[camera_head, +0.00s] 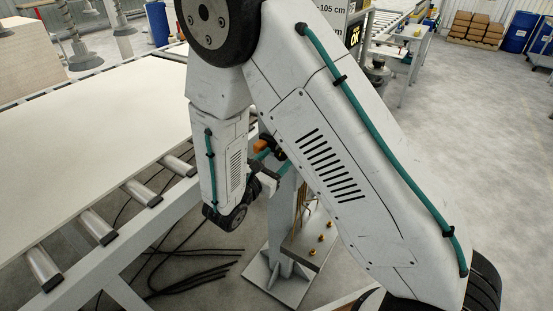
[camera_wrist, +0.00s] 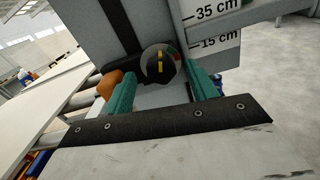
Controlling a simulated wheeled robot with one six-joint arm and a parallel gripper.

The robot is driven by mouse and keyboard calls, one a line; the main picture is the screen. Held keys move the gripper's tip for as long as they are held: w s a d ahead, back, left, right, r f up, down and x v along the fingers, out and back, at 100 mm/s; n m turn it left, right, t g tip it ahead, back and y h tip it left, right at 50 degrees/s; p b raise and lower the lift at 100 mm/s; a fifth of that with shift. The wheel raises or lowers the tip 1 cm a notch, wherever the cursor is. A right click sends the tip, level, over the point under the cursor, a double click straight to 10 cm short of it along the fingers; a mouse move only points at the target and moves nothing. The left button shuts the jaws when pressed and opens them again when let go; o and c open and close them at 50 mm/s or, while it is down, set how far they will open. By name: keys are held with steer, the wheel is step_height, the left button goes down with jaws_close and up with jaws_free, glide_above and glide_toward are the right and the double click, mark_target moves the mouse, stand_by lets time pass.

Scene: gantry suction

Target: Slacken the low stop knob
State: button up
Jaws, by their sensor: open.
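A round black knob with a yellow pointer line (camera_wrist: 160,64) sits on the grey upright in the wrist view, with red and green marks at its right edge. My gripper (camera_wrist: 162,72) is open, with one teal finger to the left of the knob and one to the right. The knob shows between the fingertips, and I cannot tell whether they touch it. In the head view my gripper (camera_head: 273,160) is at the post beside the roller conveyor, and my arm hides most of the knob's area.
An orange part (camera_wrist: 109,83) lies close by the left finger. A scale plate (camera_wrist: 214,30) reads 35 cm and 15 cm. The roller conveyor (camera_head: 98,228) carries a large pale board (camera_head: 85,130) on the left. Black cables (camera_head: 190,272) lie on the floor by the post's base plate (camera_head: 285,287).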

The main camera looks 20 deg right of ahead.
steer(key=shift+w+d, duration=0.3)
steer(key=shift+d, duration=0.15)
steer(key=c, duration=1)
steer(key=shift+n, duration=0.3)
steer(key=shift+w+n, duration=0.1)
steer(key=shift+n, duration=2.9)
steer(key=shift+a, duration=0.1)
steer(key=o, duration=1)
